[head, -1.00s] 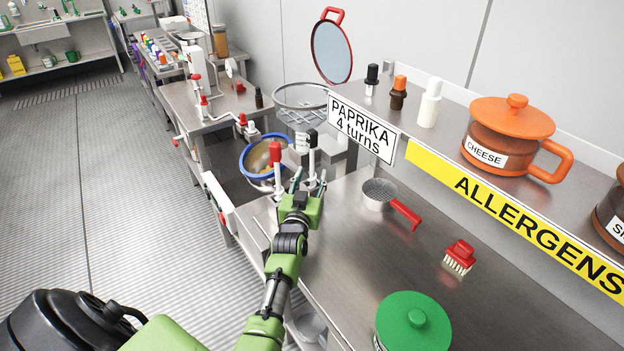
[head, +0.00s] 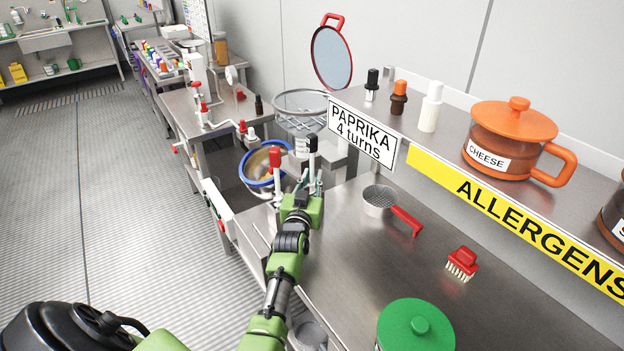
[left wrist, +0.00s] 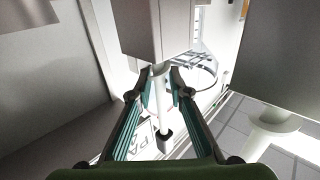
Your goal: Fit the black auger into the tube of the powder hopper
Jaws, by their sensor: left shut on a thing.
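My left gripper (head: 310,184) is at the far end of the near counter. In the left wrist view its teal-padded fingers (left wrist: 160,93) are closed around a white rod (left wrist: 159,84) with a black end. The rod runs from a grey block (left wrist: 155,28). In the head view this black-topped rod (head: 312,145) stands upright at the fingertips, beside a similar red-topped one (head: 275,160). I cannot make out a separate black auger, or tell which part is the hopper's tube. My right gripper is not in view.
A blue-rimmed bowl (head: 263,180) sits beyond the gripper, left of a wire-framed ring (head: 300,100). The shelf (head: 450,130) edges the right side. The counter's middle is clear.

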